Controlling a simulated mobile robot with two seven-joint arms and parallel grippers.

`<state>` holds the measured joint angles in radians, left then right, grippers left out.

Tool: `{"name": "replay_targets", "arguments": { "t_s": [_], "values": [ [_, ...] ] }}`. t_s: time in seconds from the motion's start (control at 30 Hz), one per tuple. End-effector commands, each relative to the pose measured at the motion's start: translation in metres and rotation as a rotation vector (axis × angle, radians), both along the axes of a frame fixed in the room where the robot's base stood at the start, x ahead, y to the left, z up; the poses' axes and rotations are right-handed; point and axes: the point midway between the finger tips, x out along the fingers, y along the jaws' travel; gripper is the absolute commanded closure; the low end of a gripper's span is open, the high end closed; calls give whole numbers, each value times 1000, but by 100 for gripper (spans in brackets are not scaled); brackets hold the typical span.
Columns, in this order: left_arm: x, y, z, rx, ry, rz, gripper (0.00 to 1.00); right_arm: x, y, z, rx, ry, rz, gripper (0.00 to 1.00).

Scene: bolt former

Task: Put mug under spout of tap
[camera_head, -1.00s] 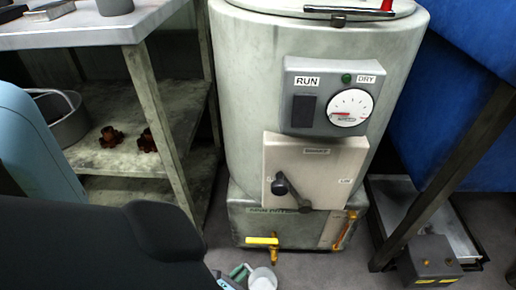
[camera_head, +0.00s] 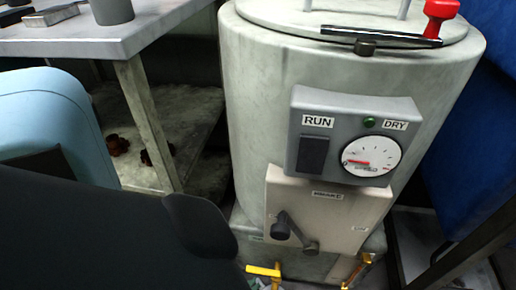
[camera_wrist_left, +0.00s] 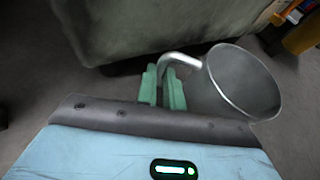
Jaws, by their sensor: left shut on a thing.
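The grey metal mug (camera_wrist_left: 240,85) is in the left wrist view, its open mouth facing the camera. My left gripper (camera_wrist_left: 163,85), with green fingers, is shut on the mug's curved handle; the cup hangs to the right of the fingers. The tap, with a yellow handle (camera_head: 263,270), is low on the front of the machine's base in the head view. Its spout is largely cut off by the bottom edge. The gripper and mug are mostly below the head view. The mug is apart from the yellow parts at the top right of the wrist view. My right gripper is not in view.
The grey cylindrical machine (camera_head: 265,75) carries a control panel (camera_head: 335,105) and a lever box (camera_head: 335,215). A second brass fitting (camera_head: 358,270) is right of the tap. A workbench (camera_head: 150,30) stands left; a blue bin (camera_head: 455,180) and slanted post stand right.

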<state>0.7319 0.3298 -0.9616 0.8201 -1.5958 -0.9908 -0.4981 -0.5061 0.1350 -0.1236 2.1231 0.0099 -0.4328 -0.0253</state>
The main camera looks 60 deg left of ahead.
Motion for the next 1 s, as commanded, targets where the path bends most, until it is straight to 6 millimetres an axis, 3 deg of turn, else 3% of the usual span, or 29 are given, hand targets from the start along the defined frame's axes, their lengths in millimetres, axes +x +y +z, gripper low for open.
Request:
{"name": "replay_targets", "arguments": {
  "t_s": [0.17,0.43,0.47,0.6,1.0],
  "values": [
    [-2,-3,-3,1,-5,1,100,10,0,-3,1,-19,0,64],
    [-2,-2,-6,2,-3,1,100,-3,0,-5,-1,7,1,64],
    [-3,-2,-6,1,-3,1,88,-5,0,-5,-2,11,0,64],
    [-3,-2,-6,1,-3,1,70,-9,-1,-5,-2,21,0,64],
    [-3,-2,-4,1,-3,0,69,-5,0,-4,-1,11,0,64]
  ]
}}
